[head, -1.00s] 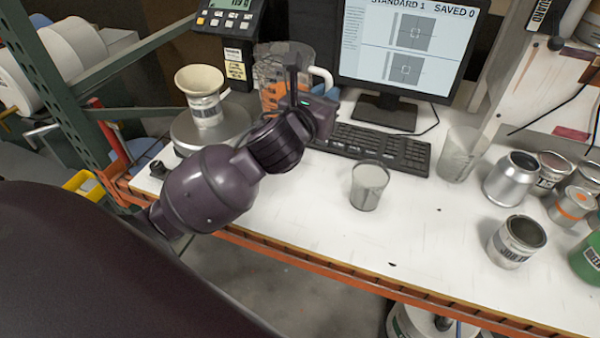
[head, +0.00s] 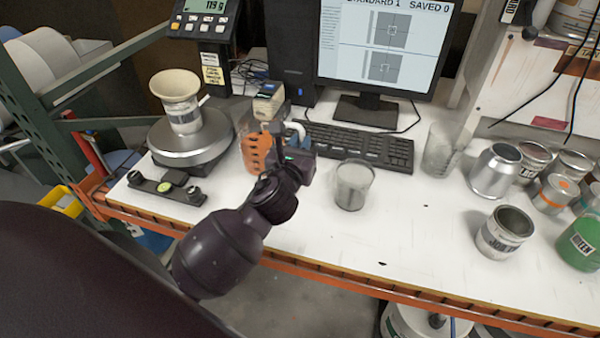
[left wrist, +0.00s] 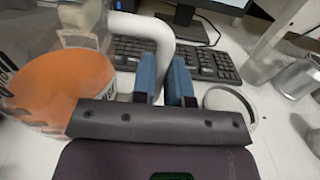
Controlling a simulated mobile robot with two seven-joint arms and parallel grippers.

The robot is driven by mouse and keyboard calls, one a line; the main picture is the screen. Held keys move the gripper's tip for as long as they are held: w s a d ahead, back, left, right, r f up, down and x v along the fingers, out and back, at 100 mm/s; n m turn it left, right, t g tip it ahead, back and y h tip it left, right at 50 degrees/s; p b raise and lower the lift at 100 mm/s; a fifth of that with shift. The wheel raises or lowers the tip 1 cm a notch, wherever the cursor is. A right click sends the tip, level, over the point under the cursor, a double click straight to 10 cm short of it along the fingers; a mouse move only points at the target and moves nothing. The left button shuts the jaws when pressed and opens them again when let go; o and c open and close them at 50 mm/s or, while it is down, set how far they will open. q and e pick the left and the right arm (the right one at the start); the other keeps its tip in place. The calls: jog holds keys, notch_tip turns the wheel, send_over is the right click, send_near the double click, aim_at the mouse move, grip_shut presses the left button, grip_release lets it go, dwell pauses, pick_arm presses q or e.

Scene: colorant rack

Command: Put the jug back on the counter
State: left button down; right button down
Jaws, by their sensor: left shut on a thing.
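The jug (head: 256,148) is clear with orange markings and a white handle. In the head view it stands upright at the left-middle of the white counter (head: 330,232), between the scale and the keyboard. I cannot tell whether its base touches the counter. My left gripper (head: 298,150) is shut on the jug's handle, on the jug's right side. In the left wrist view the jug (left wrist: 62,85) fills the left, and its white handle (left wrist: 150,32) runs down to the blue finger pads (left wrist: 166,82). My right gripper is not in view.
A scale (head: 190,145) carrying a cream-topped container (head: 180,100) is left of the jug. A keyboard (head: 360,148) and a monitor (head: 385,45) are behind. A grey cup (head: 352,186) stands close to the right of my gripper. Several cans crowd the right; the counter's front middle is clear.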

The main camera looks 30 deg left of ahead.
pick_arm(q)
notch_tip(320, 180, down, 7)
jog(key=shift+f+b, duration=0.1)
jog(key=shift+b, duration=0.85)
jog(key=shift+f, duration=0.3)
jog(key=c, duration=1.1)
grip_release()
jog(key=shift+c, duration=0.2)
